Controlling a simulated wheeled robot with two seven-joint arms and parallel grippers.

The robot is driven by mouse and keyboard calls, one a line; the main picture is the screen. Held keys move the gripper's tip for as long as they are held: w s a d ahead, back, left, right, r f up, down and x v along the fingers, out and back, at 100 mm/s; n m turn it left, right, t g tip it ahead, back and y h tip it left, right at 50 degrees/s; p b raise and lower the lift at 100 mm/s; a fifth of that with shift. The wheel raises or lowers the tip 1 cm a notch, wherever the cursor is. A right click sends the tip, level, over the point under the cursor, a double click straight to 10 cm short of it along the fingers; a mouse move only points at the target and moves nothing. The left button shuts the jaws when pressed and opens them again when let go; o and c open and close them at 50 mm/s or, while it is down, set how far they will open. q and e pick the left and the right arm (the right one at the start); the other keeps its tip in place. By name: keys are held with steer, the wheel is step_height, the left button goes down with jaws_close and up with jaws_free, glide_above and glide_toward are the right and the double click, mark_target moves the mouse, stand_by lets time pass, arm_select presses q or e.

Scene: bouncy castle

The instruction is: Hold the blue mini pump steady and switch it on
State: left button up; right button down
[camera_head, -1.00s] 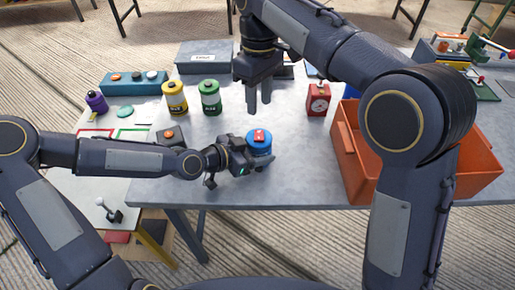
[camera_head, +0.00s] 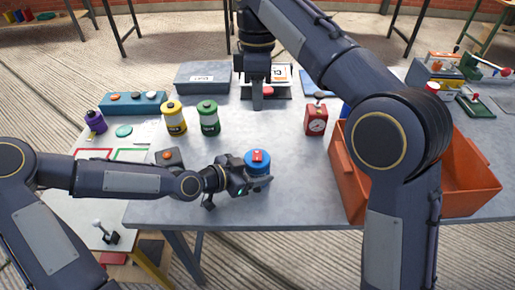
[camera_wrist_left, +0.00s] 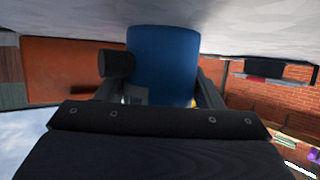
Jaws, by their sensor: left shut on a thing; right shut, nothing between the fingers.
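The blue mini pump (camera_head: 258,164) stands upright on the grey table with a red switch (camera_head: 258,155) on its top. My left gripper (camera_head: 259,183) is shut on the pump low at its side. In the left wrist view the blue body (camera_wrist_left: 163,62) fills the space between the fingers. My right gripper (camera_head: 257,104) is shut and empty, with its fingers pointing down. In the picture it is above the pump and apart from it, in front of a date card. Whether the switch is on cannot be told.
A yellow canister (camera_head: 174,118) and a green canister (camera_head: 208,118) stand left of the pump. A red gauge box (camera_head: 316,120) stands at right, beside an orange crate (camera_head: 353,178). A small grey box with an orange button (camera_head: 169,157) is near my left wrist.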

mark_target(258, 158)
steer(key=shift+f, duration=0.1)
steer(key=f, duration=0.4)
steer(key=s+f, duration=0.1)
steer(key=f, duration=0.8)
steer(key=shift+s+f, duration=0.35)
steer(key=shift+f, duration=0.05)
steer(key=shift+f, duration=0.2)
steer(key=shift+w+r, duration=0.2)
steer(key=shift+w, duration=0.55)
steer(key=shift+r, duration=0.15)
step_height(258, 158, up, 14)
steer(key=s, duration=0.1)
steer(key=shift+s, duration=0.4)
